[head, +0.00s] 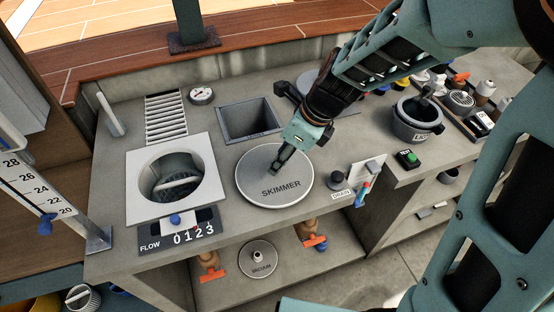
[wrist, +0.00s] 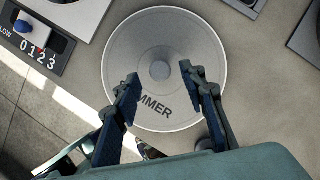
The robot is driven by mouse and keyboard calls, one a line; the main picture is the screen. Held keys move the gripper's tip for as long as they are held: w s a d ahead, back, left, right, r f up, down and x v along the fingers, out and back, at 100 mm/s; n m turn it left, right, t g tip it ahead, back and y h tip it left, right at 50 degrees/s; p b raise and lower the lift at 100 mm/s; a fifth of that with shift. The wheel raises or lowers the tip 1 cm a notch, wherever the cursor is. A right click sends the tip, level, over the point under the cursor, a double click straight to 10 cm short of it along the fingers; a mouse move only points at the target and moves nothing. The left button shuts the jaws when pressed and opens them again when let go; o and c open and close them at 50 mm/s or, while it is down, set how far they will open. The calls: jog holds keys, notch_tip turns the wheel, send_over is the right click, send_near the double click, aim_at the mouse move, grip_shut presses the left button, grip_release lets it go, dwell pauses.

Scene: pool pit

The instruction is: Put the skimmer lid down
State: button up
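The skimmer lid (head: 262,194) is a round grey disc marked SKIMMER. It appears to lie flat on the counter, right of the white square frame (head: 137,201) with a round well. My gripper (head: 280,163) is just above the lid's middle, pointing down. In the wrist view my gripper (wrist: 159,75) is open, its fingers wide apart on either side of the lid's round knob (wrist: 160,70). There is a gap between the knob and each finger. The lid also shows whole in the wrist view (wrist: 199,40), apart from parts behind the fingers.
A basket (head: 176,184) sits in the round well. A FLOW counter (head: 178,236) is in front of it. A square opening (head: 250,120) lies behind the lid. A dark pot (head: 417,118) and a green button (head: 408,158) stand right. A VACUUM lid (head: 258,260) is on the lower shelf.

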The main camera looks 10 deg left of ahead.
jog(key=v, duration=0.9)
jog(key=shift+r+p, duration=0.2)
jog(key=shift+p, duration=0.25)
jog(key=shift+a, duration=0.1)
